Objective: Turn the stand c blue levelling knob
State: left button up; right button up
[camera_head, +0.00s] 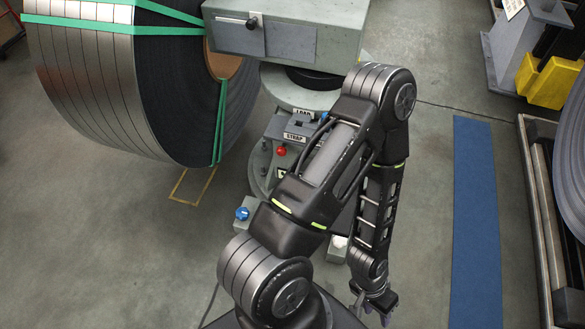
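A small blue knob (242,213) sits on a grey foot at the lower left of the grey-green machine stand (257,166). I take it as the blue levelling knob; no stand letter can be read. My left arm rises from the bottom, bends at the top and hangs down on the right. It covers part of the stand. My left gripper (377,309) points down near the bottom edge, right of and well apart from the blue knob. Its fingers are small and dark, so I cannot tell whether they are open. My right gripper is out of view.
A strapped steel strip coil (95,85) hangs at the upper left. A panel with LOAD and STRAP labels and a red button (281,151) is on the stand. A blue floor mat (474,220) and a railed frame (536,220) lie right. Floor left of the knob is clear.

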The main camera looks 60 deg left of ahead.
aim_at(243, 213)
jog(key=u, duration=2.45)
jog(key=i+l+z, duration=0.3)
jog(key=l, duration=0.25)
jog(key=i+l+z, duration=0.35)
jog(key=l, duration=0.1)
